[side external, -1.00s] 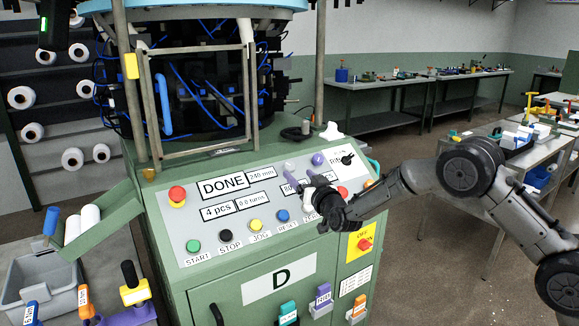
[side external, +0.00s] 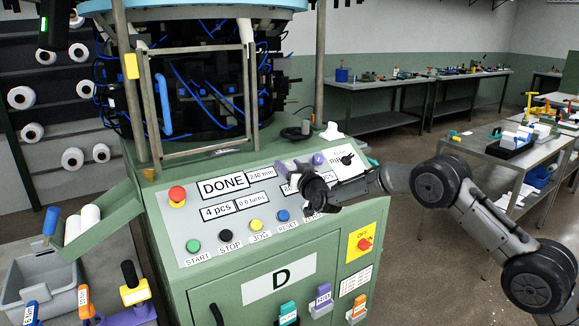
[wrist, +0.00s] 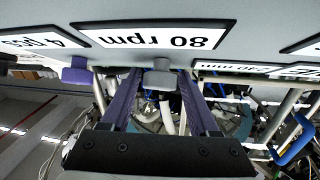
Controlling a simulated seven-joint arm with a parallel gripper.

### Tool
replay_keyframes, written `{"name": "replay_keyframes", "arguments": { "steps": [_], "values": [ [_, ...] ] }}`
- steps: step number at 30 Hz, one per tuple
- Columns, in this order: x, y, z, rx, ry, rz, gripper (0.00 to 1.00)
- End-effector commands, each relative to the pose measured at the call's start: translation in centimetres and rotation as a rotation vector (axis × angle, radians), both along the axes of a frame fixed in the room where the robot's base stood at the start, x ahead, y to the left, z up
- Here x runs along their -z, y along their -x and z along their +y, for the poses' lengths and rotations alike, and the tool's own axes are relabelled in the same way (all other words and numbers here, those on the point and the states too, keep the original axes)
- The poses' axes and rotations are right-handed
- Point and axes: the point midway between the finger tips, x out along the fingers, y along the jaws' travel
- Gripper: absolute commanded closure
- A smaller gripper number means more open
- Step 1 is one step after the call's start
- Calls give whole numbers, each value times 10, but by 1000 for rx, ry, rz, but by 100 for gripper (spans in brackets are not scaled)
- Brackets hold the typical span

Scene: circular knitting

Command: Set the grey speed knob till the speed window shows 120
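The speed window (wrist: 143,37) reads 80 rpm, upside down in the wrist view. The grey speed knob (wrist: 160,79) is just beside it, between the two purple fingers of my gripper (wrist: 157,88). The fingers stand apart, with a gap visible on each side of the knob, so my gripper is open around it. In the side external view my gripper (side external: 312,188) is at the control panel (side external: 205,215) and covers most of the speed window. I cannot make out the grey knob clearly there.
A purple knob (side external: 319,159) is close by on the panel; it also shows in the wrist view (wrist: 77,73). The red button (side external: 177,195) and the green, black, yellow and blue buttons (side external: 283,215) sit left of and below my gripper. The DONE window (side external: 222,187) is further left.

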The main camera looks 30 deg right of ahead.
Motion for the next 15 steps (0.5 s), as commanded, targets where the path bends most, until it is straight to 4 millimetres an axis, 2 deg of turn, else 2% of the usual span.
{"name": "replay_keyframes", "arguments": {
  "steps": [1, 2, 9, 15],
  "values": [
    [0, 0, 0, 0, 0, 0, 50],
    [0, 0, 0, 0, 0, 0, 55],
    [0, 0, 0, 0, 0, 0, 98],
    [0, 0, 0, -3, 2, 0, 100]
  ]
}}
